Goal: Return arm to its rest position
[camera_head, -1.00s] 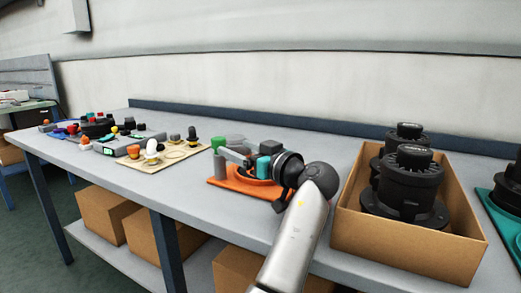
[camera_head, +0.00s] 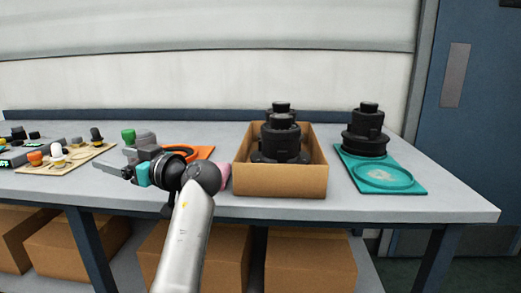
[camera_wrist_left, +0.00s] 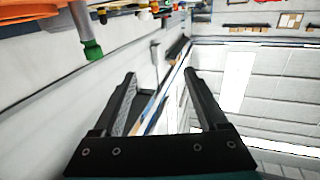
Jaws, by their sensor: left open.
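My left arm comes up from the bottom in the head view, and its gripper (camera_head: 115,170) points left, in front of the orange tray (camera_head: 200,152) at the bench's front part. In the left wrist view the two dark fingers (camera_wrist_left: 160,78) stand wide apart with nothing between them. A green-topped part (camera_head: 128,136) shows just behind the gripper; a green piece on a post also shows in the left wrist view (camera_wrist_left: 93,50). My wrist and forearm hide much of the orange tray. My right gripper is not in view.
A cardboard box (camera_head: 280,181) holding black tanks stands right of my arm. A teal tray (camera_head: 402,178) with a black tank is farther right. A beige board (camera_head: 75,163) with small knobs lies left. Cardboard boxes (camera_head: 310,262) sit on the lower shelf. The bench's right end is clear.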

